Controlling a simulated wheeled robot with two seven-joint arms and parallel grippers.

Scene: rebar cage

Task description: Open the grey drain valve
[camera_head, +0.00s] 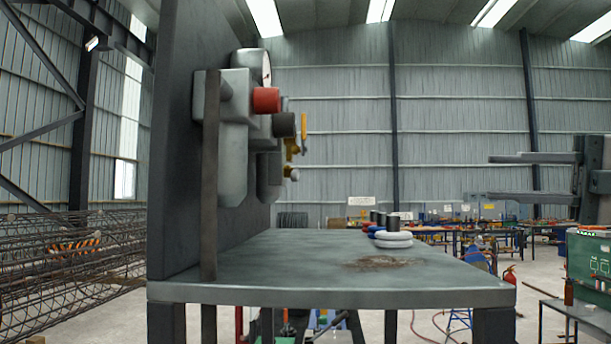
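A dark upright panel (180,150) stands on the left of a grey table (330,292), seen nearly edge-on. Grey housings (233,150) are fixed to its right face. A red knob (266,100) sticks out to the right, with a dark grey knob (284,125) just below and behind it. A yellow handle (304,124) and brass fittings (292,174) show farther back. I cannot tell for sure which part is the grey drain valve. My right gripper (478,177) is at the far right, fingers apart and empty, well away from the panel. My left gripper is not in view.
Round white, blue and red pieces with dark cylinders (393,240) stand at the table's far right edge. A brown stain (382,264) marks the bare tabletop. A dark post (210,180) rises in front of the housings. A rebar cage (60,260) lies at left.

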